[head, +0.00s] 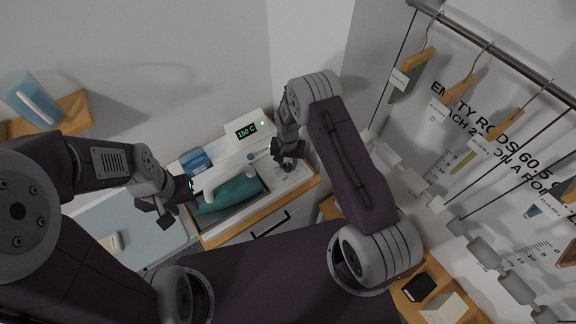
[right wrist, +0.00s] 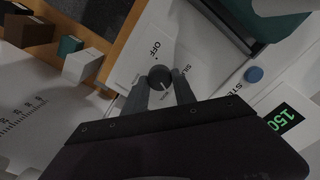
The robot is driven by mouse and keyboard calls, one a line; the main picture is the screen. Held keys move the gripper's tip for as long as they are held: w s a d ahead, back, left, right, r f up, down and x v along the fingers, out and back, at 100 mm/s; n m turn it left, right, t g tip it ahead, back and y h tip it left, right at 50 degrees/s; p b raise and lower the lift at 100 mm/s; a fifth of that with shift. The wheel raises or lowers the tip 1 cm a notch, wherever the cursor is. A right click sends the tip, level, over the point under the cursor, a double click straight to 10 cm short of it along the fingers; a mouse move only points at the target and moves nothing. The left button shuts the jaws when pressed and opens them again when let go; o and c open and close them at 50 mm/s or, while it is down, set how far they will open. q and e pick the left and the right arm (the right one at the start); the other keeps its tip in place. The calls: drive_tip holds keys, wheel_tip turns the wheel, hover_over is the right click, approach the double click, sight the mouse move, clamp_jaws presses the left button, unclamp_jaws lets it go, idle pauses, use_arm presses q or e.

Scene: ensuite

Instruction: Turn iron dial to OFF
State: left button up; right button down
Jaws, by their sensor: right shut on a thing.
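The dial (right wrist: 160,76) is a small dark round knob with a pale pointer mark on a white panel (right wrist: 146,45). OFF and SILK are printed around it; another label by the fingers is partly hidden. The pointer mark is turned away from OFF, toward the gripper side. My right gripper (right wrist: 161,82) is shut on the dial, one finger on each side; in the head view it reaches down at the panel's right end (head: 287,161).
A green 150 C display (head: 246,131) stands behind the iron, and a blue button (right wrist: 254,74) is near it. A pale blue board (head: 135,228) lies at left. A blue jug (head: 30,98) stands on a shelf.

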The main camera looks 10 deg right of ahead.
drive_tip(key=n+b, duration=0.2)
drive_tip(key=n, duration=0.1)
drive_tip(key=shift+f+n, duration=0.15)
drive_tip(key=shift+n, duration=0.25)
drive_tip(key=n+b, duration=0.1)
drive_tip(key=n, duration=0.2)
drive_tip(key=shift+b, duration=0.35)
drive_tip(key=n+b, duration=0.1)
drive_tip(key=n, duration=0.3)
drive_tip(key=n+b, duration=0.1)
drive_tip(key=n, duration=0.3)
drive_tip(key=shift+n+b, duration=0.3)
drive_tip(key=n, duration=0.3)
drive_tip(key=shift+n+b, duration=0.4)
drive_tip(key=n, duration=0.4)
drive_tip(key=shift+r+b, duration=0.25)
drive_tip(key=shift+b, duration=0.15)
drive_tip(key=n, duration=0.4)
drive_tip(key=shift+w+n, duration=0.1)
drive_tip(key=shift+n, duration=0.3)
drive_tip(key=shift+r+n+b, duration=0.1)
drive_tip(key=shift+n+b, duration=0.3)
drive_tip(key=shift+n, duration=1.3)
